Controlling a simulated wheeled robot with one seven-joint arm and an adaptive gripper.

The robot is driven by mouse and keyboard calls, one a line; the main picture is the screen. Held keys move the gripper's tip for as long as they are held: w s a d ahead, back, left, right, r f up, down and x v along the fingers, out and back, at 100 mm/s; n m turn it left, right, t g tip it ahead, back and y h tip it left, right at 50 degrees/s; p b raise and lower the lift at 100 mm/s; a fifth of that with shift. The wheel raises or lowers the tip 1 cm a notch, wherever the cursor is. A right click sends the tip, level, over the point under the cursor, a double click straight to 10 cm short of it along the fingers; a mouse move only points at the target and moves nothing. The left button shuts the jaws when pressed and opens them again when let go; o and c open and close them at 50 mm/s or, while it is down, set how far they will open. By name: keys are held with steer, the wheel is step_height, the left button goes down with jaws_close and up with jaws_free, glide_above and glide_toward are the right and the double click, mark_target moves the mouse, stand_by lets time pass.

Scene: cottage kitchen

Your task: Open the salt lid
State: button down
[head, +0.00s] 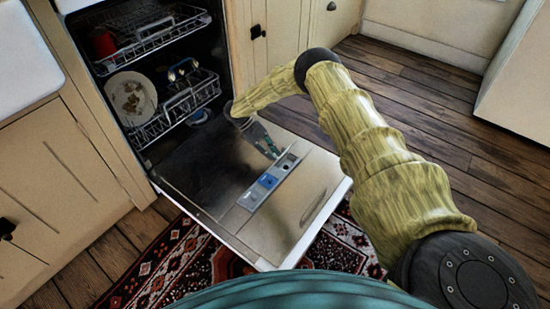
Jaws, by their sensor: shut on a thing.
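The dishwasher door (290,205) lies folded down flat. A grey dispenser strip (246,201) runs across its inner face, with a blue part (268,181) near the middle and a dark round spot (287,163) towards its upper right end. My gripper (273,153) reaches down to the door from above, with its fingertips at that upper end, just left of the dark spot. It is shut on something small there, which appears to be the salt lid. The fingers largely hide the lid, and I cannot tell whether it is raised.
The dishwasher's racks (178,112) hold a dirty plate (131,98) and a red cup (104,42). A patterned rug (165,268) lies under the door. Cabinets (65,195) stand to the left. Open wooden floor (430,110) is to the right, beyond my arm.

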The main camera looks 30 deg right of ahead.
steer(key=shift+w+a+f+g+h+b, duration=0.1)
steer(key=shift+w+f+g+h+b, duration=0.25)
steer(key=shift+b, duration=0.6)
steer(key=shift+w+a+g+h+b, duration=0.2)
steer(key=shift+g+b, duration=0.4)
steer(key=shift+b, duration=0.4)
steer(key=shift+w+a+f+g+h+b, duration=0.15)
steer(key=shift+w+g+b, duration=0.25)
steer(key=shift+b, duration=0.55)
steer(key=shift+w+f+g+h+b, duration=0.1)
steer(key=shift+w+g+h+b, duration=0.15)
steer(key=shift+g+b, duration=0.65)
steer(key=shift+b, duration=0.75)
steer(key=c, duration=1.3)
jaws_free()
steer(key=shift+c, duration=0.2)
step_height(320, 180, up, 10)
